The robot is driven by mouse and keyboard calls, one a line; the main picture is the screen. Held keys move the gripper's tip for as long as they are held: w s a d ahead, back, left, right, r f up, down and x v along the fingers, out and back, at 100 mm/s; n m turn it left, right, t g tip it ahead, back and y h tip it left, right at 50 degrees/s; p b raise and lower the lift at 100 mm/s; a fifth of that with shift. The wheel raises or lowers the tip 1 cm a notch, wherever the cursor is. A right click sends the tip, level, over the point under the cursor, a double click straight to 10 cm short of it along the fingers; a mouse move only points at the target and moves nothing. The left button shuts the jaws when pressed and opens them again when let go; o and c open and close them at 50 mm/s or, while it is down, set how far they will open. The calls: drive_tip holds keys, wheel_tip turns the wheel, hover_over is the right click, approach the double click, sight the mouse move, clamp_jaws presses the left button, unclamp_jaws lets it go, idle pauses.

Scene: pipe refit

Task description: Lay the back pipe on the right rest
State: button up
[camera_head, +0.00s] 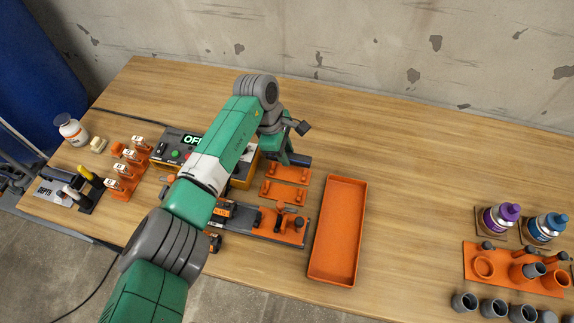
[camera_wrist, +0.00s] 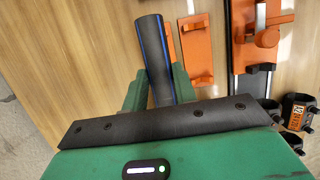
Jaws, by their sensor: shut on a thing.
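My gripper (camera_wrist: 158,92) is shut on a dark pipe with a blue stripe (camera_wrist: 153,48). The pipe sticks out beyond the green fingers in the wrist view. In the head view, my arm hides most of the gripper, and a dark length of the pipe (camera_head: 298,160) shows beside the fingers. Two orange rests with small upright pegs lie below the gripper: one nearer the wall (camera_head: 288,174) and one nearer the front (camera_head: 283,193). An orange rest (camera_wrist: 196,50) also shows right of the pipe in the wrist view. I cannot tell whether the pipe touches a rest.
An orange clamp fixture (camera_head: 284,226) on a dark rail stands in front of the rests. An empty orange tray (camera_head: 338,230) lies to their right. A control box (camera_head: 176,144) stands left of my arm. Bottles and grey cups stand far right; bare tabletop lies between.

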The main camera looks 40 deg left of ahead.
drive_tip(key=shift+r+p, duration=0.3)
wheel_tip(320, 180, up, 2)
drive_tip(key=p, duration=0.3)
drive_tip(key=shift+r, duration=0.2)
drive_tip(key=shift+f, duration=0.15)
